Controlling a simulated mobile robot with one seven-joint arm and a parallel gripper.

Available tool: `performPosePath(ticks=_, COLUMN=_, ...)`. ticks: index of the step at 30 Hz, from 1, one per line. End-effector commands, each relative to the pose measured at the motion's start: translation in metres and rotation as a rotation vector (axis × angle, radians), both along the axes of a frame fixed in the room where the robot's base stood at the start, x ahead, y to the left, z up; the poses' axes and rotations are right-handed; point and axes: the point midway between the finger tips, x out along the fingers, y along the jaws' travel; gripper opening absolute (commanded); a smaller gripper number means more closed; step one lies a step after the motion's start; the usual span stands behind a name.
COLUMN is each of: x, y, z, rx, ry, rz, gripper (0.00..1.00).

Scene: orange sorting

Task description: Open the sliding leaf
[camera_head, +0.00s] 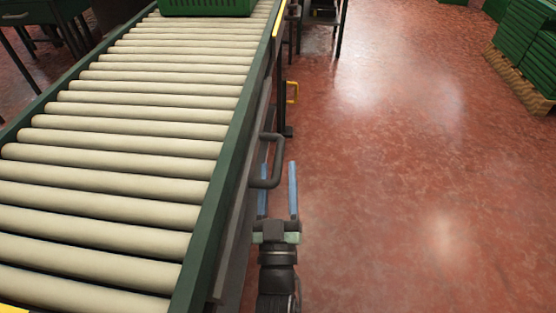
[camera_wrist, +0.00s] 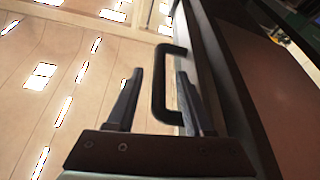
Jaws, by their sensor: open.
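A dark U-shaped handle (camera_head: 278,160) sticks out from the side of the roller conveyor. In the wrist view the handle (camera_wrist: 158,90) is fixed to a long dark panel (camera_wrist: 232,100), which looks like the sliding leaf. My gripper (camera_head: 278,166) is open beside the conveyor, its two blue fingers pointing forward at the handle. In the wrist view my gripper (camera_wrist: 160,73) has one finger on each side of the handle's bar, the right finger in line with the gap between bar and panel. I cannot tell whether either finger touches the handle.
The roller conveyor (camera_head: 140,147) fills the left side, with a green crate (camera_head: 206,6) at its far end. The red floor (camera_head: 420,190) to the right is clear up to stacked green crates (camera_head: 530,50).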

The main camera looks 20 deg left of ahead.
Motion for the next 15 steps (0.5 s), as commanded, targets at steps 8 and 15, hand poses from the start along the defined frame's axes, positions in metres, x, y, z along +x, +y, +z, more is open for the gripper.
performPosePath(ticks=8, x=0.031, y=0.012, z=0.012, rx=-0.002, ry=-0.001, rz=-0.001, gripper=0.52)
performPosePath(ticks=15, x=0.036, y=0.014, z=0.015, rx=0.0, ry=0.002, rz=-0.001, gripper=0.52)
